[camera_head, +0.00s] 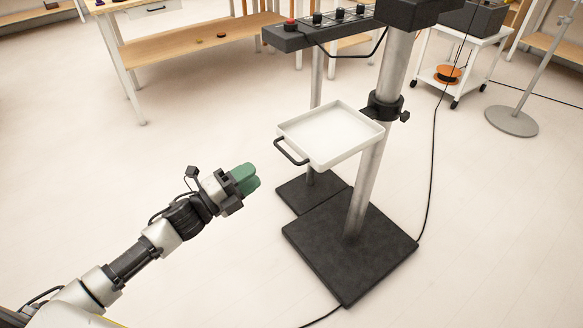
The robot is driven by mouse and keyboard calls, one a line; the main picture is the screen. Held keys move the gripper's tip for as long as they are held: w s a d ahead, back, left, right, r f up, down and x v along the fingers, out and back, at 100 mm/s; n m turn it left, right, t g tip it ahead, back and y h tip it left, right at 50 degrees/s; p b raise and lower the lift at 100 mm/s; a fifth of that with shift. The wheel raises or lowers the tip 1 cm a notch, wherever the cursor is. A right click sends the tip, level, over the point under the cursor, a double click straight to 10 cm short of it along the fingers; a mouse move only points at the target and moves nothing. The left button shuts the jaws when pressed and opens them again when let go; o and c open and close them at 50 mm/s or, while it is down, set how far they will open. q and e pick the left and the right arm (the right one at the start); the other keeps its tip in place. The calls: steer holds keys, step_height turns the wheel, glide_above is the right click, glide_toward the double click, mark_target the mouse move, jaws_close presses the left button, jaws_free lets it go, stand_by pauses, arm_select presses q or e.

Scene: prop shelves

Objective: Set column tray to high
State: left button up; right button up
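The column tray (332,132) is a white, shallow, square tray right of the middle. It is fixed to a grey metal column (363,184) by a black collar (384,108) with a small knob (405,116) on its right. The tray sits partway up the column and looks empty. A black bar handle (291,153) sticks out from its front left side. My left gripper (249,179) has green fingers that lie close together, shut with nothing seen between them. It is left of and below the handle, apart from it. My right gripper is not in view.
The column stands on a black square base plate (350,268). A second, thinner post and base (300,192) stand just behind. A dark control bar with knobs (318,32) is above the tray. Black cables run to the right. The floor around my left gripper is clear.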

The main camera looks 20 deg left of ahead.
mark_target(285, 151)
arm_select(q)
steer(key=x, duration=1)
steer(key=shift+w+d, duration=0.1)
steer(key=shift+w, duration=0.15)
jaws_close()
